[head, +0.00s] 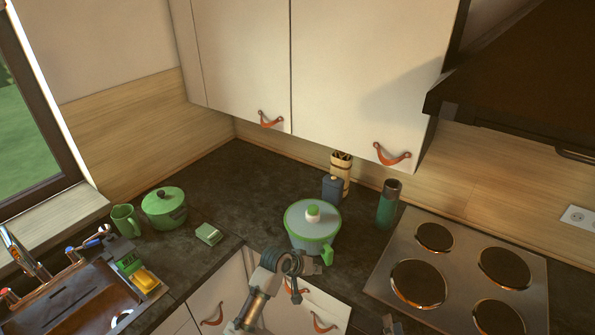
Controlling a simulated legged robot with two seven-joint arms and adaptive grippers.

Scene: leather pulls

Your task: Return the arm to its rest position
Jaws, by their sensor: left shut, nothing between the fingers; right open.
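My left arm comes up from the bottom edge in the head view, and its wrist bends over in front of the lower cabinets. My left gripper (296,298) points down, shut and empty, just in front of a white lower front with orange leather pulls (323,323). It is below the green pot with a grey lid (312,222); I cannot tell whether it touches anything. My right gripper (391,325) shows only as a small dark part at the bottom edge, left of the hob, open; the rest is out of frame.
The dark counter (250,180) holds another green pot (164,207), a green mug (125,220), a small green box (208,234) and a green bottle (387,204). The hob (458,275) is at right, the sink (75,305) at left. Upper cabinets (365,70) hang above.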

